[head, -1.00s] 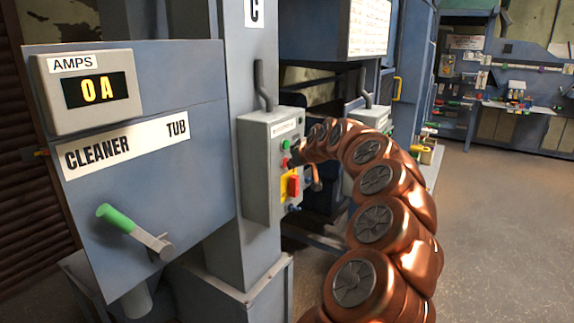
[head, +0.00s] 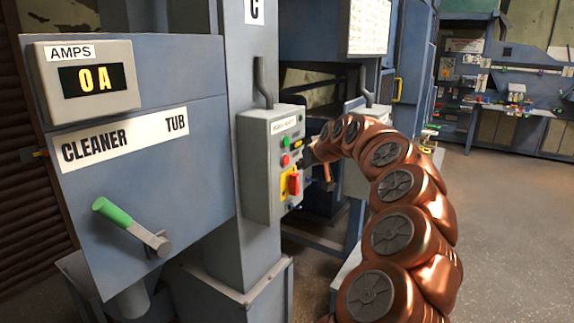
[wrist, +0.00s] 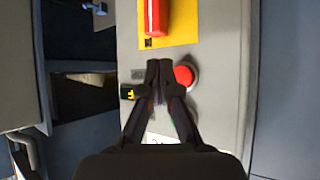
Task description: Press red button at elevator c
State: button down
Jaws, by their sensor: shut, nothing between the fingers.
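A grey control box (head: 258,170) is fixed to the column marked C. Its right-hand face carries a green button (head: 285,142) above a red button (head: 286,160). In the wrist view the red button (wrist: 184,75) is round and sits just right of the fingertips of my gripper (wrist: 160,66). My gripper is shut and empty. In the head view its end (head: 308,155) is small and partly hidden by my arm, apart from the box face to the right of the red button.
Below the buttons is a red switch (head: 293,184) on a yellow plate, also in the wrist view (wrist: 156,17). A cleaner tub panel (head: 140,210) with a green-handled lever (head: 112,212) stands left. Open floor (head: 505,230) lies right.

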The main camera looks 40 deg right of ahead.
jog(key=s, duration=0.1)
jog(key=s+d+b, duration=0.1)
jog(key=s, duration=0.1)
jog(key=shift+b, duration=0.3)
jog(key=shift+a, duration=0.1)
dwell(0.5)
